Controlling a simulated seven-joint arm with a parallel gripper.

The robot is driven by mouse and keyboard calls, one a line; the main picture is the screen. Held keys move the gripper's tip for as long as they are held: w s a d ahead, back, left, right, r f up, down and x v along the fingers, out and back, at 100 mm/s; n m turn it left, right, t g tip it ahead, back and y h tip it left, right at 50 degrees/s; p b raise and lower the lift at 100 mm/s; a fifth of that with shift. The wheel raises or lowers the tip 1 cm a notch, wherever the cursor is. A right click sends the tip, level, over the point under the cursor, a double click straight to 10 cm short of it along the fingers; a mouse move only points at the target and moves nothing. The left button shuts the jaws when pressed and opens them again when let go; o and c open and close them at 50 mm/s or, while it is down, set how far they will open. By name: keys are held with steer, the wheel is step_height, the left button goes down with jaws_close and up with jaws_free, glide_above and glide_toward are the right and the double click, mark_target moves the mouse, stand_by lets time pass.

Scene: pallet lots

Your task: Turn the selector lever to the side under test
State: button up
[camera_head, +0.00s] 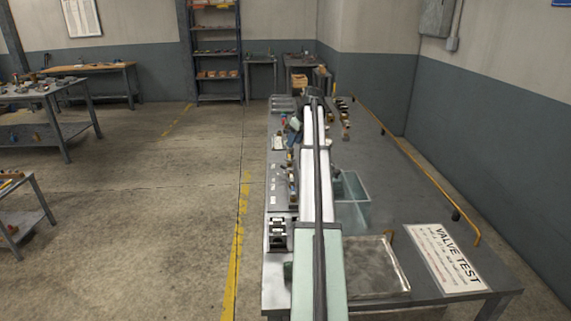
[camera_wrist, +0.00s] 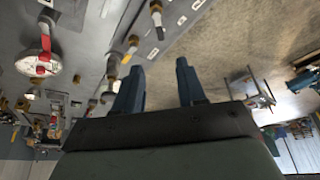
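My gripper (camera_wrist: 159,76) shows in the wrist view with its two blue-grey fingers spread apart and nothing between them. A bench edge with several fittings runs beyond the fingers. To the left is a round white piece with a red bar (camera_wrist: 44,45) across it; I cannot tell whether this is the selector lever. A small black and yellow fitting (camera_wrist: 130,46) stands near the left finger, apart from it as far as I can see. In the head view my arm stretches along the valve test bench (camera_head: 400,215) and hides my fingers and part of the fittings.
A clear bin (camera_head: 352,215) and a shallow metal tray (camera_head: 375,270) sit right of my arm, near a VALVE TEST sign (camera_head: 445,258). A yellow rail (camera_head: 420,165) runs along the bench's right edge. Open floor (camera_head: 170,200) lies to the left.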

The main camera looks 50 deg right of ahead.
mark_target(284, 167)
steer(key=x, duration=1.3)
steer(key=shift+f, duration=0.2)
steer(key=shift+c, duration=0.3)
jaws_close()
